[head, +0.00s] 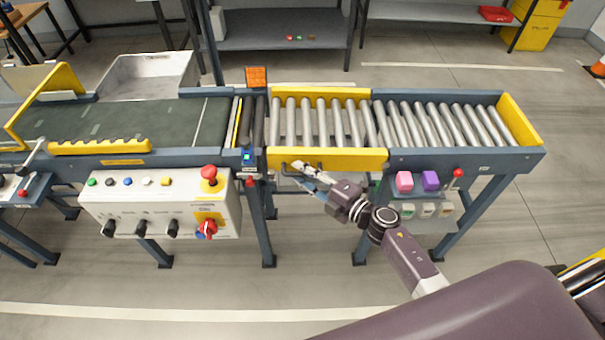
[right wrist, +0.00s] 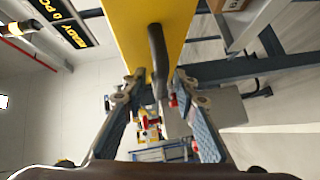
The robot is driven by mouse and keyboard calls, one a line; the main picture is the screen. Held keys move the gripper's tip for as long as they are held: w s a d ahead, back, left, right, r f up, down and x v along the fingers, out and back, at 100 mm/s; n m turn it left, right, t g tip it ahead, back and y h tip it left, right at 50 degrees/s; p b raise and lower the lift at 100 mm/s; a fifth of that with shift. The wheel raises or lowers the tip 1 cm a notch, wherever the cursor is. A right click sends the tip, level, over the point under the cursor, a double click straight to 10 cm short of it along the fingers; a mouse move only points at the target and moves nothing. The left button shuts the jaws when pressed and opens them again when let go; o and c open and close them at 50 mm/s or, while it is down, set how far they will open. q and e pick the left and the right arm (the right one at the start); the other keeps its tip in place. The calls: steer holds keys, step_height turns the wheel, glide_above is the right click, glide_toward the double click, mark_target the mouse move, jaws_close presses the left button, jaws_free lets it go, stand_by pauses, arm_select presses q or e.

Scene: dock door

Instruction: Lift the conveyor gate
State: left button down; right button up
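The conveyor gate is a yellow panel (head: 345,158) along the front side of the roller conveyor, level with the rollers. In the right wrist view the yellow panel (right wrist: 125,35) fills the top middle, with a dark handle (right wrist: 157,48) sticking out from it. My right gripper (head: 299,170) is at the lower left part of the gate. In the wrist view its two fingers (right wrist: 159,78) are spread, with the handle between them. A gap shows on both sides of the handle. In the head view the fingers partly hide the handle. My left gripper is not in view.
A control box (head: 160,208) with knobs and a red button stands left of my right gripper. The floor in front is clear.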

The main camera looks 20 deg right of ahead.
jaws_close()
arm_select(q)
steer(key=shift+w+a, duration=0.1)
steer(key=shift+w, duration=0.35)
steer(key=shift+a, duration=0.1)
arm_select(e)
steer(key=shift+r, duration=0.1)
